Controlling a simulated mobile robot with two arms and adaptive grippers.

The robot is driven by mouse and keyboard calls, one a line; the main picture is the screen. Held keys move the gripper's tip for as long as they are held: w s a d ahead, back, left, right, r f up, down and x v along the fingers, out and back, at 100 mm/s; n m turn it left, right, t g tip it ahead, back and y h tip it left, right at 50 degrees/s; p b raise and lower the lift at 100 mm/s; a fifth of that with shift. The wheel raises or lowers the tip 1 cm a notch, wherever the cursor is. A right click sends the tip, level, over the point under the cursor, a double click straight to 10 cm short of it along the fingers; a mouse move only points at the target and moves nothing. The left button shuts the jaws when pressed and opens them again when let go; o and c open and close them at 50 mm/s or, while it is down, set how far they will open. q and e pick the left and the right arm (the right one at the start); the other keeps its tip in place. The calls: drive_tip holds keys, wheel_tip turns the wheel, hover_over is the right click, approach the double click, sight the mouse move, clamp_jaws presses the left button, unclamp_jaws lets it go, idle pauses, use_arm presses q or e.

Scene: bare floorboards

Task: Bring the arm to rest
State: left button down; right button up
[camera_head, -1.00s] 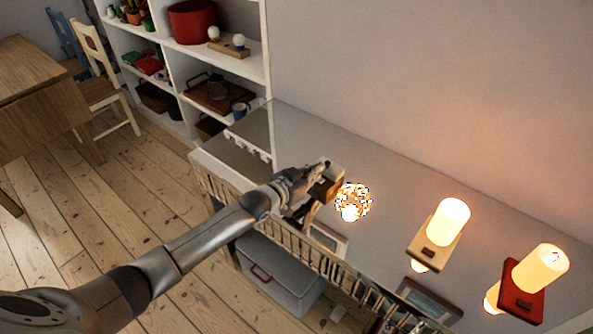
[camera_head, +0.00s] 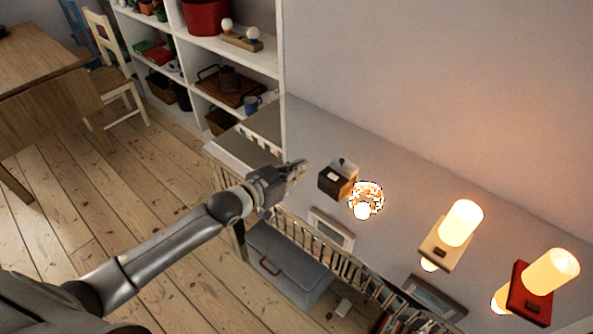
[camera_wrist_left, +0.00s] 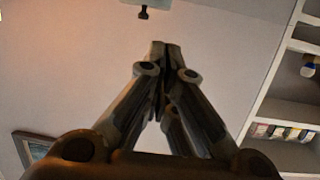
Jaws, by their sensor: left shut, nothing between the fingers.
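My left arm reaches in from the lower left in the head view. Its gripper (camera_head: 297,168) is shut and empty, just left of a small dark wooden block with a switch-like top (camera_head: 338,178), with a gap between them. In the left wrist view the two fingers (camera_wrist_left: 158,45) meet at their tips with nothing between them, in front of a plain wall. My right gripper is in neither view.
A glowing ornate light (camera_head: 364,201), a lamp on a pale wooden base (camera_head: 434,249) and a lamp on a red base (camera_head: 520,297) are at the right. A white shelf (camera_head: 283,75) stands behind. A slatted rack (camera_head: 330,258) runs below the arm. Floorboards (camera_head: 130,200) are clear at left.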

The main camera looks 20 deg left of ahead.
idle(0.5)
use_arm(q)
drive_tip(key=s+d+f+n+g+y, duration=0.1)
drive_tip(key=s+d+f+g, duration=0.2)
drive_tip(key=s, duration=0.4)
drive_tip(key=s+d+f+g+y, duration=0.1)
drive_tip(key=s+f+g+y, duration=0.1)
drive_tip(key=s+f, duration=0.45)
drive_tip(key=s+a+n+g+y, duration=0.1)
drive_tip(key=s+a+g, duration=0.15)
drive_tip(key=s, duration=0.75)
drive_tip(key=s+a+n+g+y, duration=0.1)
drive_tip(key=s+a+g+y, duration=0.15)
drive_tip(key=s, duration=0.65)
wheel_tip(320, 180, down, 25)
drive_tip(key=s+d+g, duration=0.1)
drive_tip(key=g, duration=0.1)
drive_tip(key=s+a+f+g, duration=0.1)
drive_tip(key=s+a+f, duration=0.2)
drive_tip(key=s+f, duration=1.3)
drive_tip(key=shift+s+f, duration=0.4)
drive_tip(key=shift+s, duration=0.15)
drive_tip(key=shift+h, duration=0.25)
